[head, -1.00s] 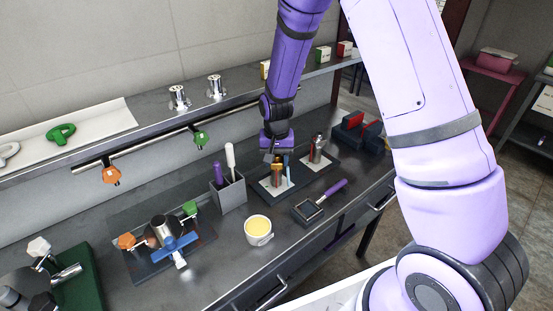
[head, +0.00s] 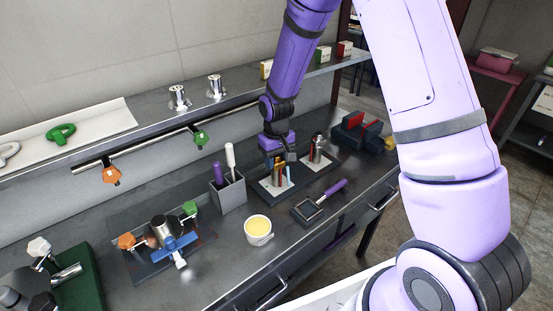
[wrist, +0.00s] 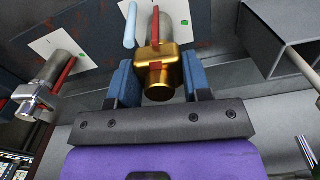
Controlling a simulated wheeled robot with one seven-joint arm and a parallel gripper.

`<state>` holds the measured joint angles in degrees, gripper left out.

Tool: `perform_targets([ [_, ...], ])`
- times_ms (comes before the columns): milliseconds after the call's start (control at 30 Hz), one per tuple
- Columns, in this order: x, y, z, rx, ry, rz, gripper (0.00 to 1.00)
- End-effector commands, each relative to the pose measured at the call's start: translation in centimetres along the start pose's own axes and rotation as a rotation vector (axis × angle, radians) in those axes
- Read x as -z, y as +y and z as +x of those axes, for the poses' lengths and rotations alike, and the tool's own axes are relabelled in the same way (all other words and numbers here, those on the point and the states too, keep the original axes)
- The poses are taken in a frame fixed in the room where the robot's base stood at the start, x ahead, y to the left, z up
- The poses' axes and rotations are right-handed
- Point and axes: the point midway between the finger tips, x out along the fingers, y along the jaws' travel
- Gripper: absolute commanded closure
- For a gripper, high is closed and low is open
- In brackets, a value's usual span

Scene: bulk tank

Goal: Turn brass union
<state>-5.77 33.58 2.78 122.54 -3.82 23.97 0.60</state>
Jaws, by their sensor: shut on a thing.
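The brass union (wrist: 158,75) is a gold-coloured fitting with a red part above it, on the end of a grey pipe in the wrist view. My gripper (wrist: 158,84) has its two blue fingers on either side of it and is shut on it. A light blue rod (wrist: 130,25) stands just to the left of the union. In the head view my gripper (head: 277,163) is low over a small dark plate with a white card (head: 272,191), and it mostly hides the union there.
A similar silver fitting with a red handle (wrist: 45,85) stands close beside in the wrist view. A grey tool holder (head: 229,194), a cup of yellow stuff (head: 258,230) and a purple-handled tool (head: 325,200) are nearby. A shelf rail (head: 150,150) runs behind.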

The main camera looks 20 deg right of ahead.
Motion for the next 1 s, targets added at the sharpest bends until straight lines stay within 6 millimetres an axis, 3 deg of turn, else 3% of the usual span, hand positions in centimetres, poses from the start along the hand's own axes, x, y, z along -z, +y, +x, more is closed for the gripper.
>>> perform_targets([
  [300,0.05,0.02,-0.04,0.000,0.001,-0.118,0.79],
  [800,0.06,-0.01,-0.04,0.000,0.002,-0.140,0.79],
  [833,0.06,-0.01,-0.04,0.000,0.002,-0.140,0.53],
  [933,0.05,-0.01,-0.03,0.000,0.001,-0.139,0.30],
  [1000,0.04,-0.01,-0.03,0.000,0.001,-0.139,0.30],
])
